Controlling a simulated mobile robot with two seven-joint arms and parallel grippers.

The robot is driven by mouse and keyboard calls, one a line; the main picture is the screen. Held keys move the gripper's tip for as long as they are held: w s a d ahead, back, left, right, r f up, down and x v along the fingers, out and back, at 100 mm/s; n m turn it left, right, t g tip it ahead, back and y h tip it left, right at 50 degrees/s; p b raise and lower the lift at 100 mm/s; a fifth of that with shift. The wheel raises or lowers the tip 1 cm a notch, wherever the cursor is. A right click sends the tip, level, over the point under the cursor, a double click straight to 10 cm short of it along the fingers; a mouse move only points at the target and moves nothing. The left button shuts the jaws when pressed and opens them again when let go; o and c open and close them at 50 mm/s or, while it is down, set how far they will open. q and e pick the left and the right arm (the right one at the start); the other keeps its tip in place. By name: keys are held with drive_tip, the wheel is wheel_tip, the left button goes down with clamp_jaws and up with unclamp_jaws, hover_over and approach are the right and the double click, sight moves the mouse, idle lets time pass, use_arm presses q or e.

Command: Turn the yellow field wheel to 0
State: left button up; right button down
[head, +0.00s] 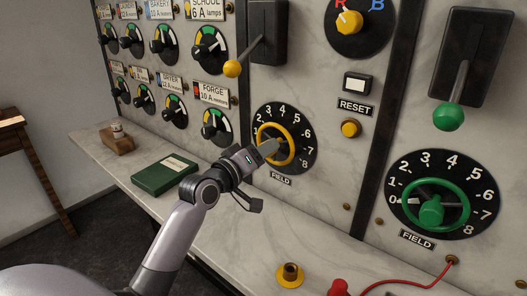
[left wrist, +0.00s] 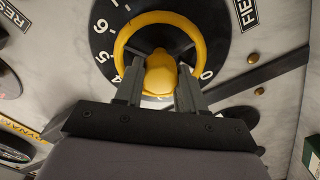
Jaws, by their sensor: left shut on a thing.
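The yellow field wheel (head: 291,146) sits on a black round dial (head: 303,128) numbered up to 8 on the marble panel. My left gripper (head: 268,148) reaches it from the lower left and is shut on its middle. In the left wrist view the yellow hub (left wrist: 160,75) lies between the two fingers, inside the yellow rim (left wrist: 158,18). The 0 mark (left wrist: 207,75) shows just right of the right finger there. I cannot make out the wheel's pointer, so its reading is unclear. My right gripper is not in view.
A black lever switch with a yellow knob (head: 232,68) is above the dial. A green field wheel (head: 432,212) and a green-knobbed lever (head: 449,117) are at the right. A green box (head: 164,174) lies on the ledge, and a yellow socket (head: 290,275) and red cable (head: 420,276) are below.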

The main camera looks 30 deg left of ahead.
use_arm(q)
drive_tip(key=o, duration=1)
drive_tip(key=shift+o, duration=0.2)
drive_tip(key=s+b, duration=0.1)
drive_tip(key=s, duration=0.6)
drive_tip(key=shift+a, duration=0.25)
drive_tip(key=shift+s, duration=0.1)
